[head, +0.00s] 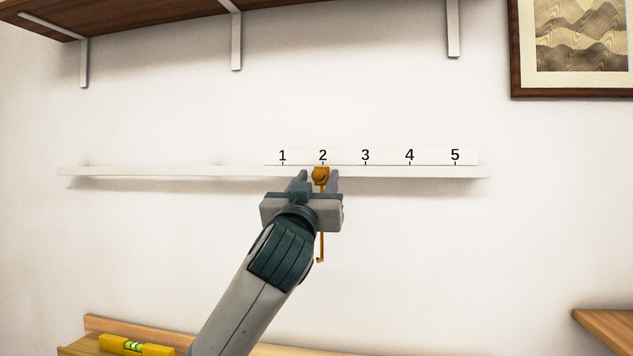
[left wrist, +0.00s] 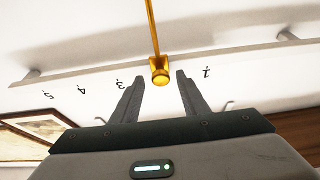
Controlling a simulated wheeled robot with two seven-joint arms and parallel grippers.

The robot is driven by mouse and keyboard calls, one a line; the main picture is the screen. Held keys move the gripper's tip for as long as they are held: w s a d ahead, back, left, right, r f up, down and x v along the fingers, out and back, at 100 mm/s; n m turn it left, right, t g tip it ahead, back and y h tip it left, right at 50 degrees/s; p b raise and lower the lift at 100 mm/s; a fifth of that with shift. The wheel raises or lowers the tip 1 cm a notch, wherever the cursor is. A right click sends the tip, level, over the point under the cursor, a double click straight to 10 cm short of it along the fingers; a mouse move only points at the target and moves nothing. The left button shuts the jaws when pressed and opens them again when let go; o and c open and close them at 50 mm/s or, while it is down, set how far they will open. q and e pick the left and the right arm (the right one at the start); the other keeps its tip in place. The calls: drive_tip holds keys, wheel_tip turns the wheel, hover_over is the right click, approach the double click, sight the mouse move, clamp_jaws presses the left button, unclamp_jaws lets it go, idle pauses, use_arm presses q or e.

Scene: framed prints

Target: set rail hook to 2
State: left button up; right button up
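The orange rail hook (head: 321,175) sits on the white rail (head: 200,171), just below the "2" mark of the number strip (head: 386,157). Its thin rod hangs down behind my gripper and ends in a small hooked tip. My left gripper (head: 318,180) is at the rail with its fingers apart, one on each side of the hook's knob. In the left wrist view, which is upside down, the knob (left wrist: 160,72) lies between the fingertips (left wrist: 160,76) with a gap showing on both sides. The "2" is hidden there. My right gripper is not in view.
A wooden shelf (head: 140,12) on white brackets runs above the rail. A framed print (head: 583,40) hangs at upper right. A yellow level (head: 135,345) lies on a wooden surface at lower left. Another wooden surface (head: 608,325) is at lower right.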

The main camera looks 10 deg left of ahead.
use_arm(q)
drive_tip(key=shift+s, duration=0.1)
drive_tip(key=shift+s+f+b, duration=0.3)
drive_tip(key=shift+s+b, duration=0.05)
drive_tip(key=shift+s, duration=0.1)
drive_tip(key=b+v, duration=0.6)
drive_tip(key=v, duration=1)
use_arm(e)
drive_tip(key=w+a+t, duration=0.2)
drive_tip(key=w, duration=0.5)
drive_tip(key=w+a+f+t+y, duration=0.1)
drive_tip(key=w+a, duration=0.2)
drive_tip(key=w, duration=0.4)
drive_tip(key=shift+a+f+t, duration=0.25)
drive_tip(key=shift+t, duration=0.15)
use_arm(q)
drive_tip(key=shift+s, duration=0.1)
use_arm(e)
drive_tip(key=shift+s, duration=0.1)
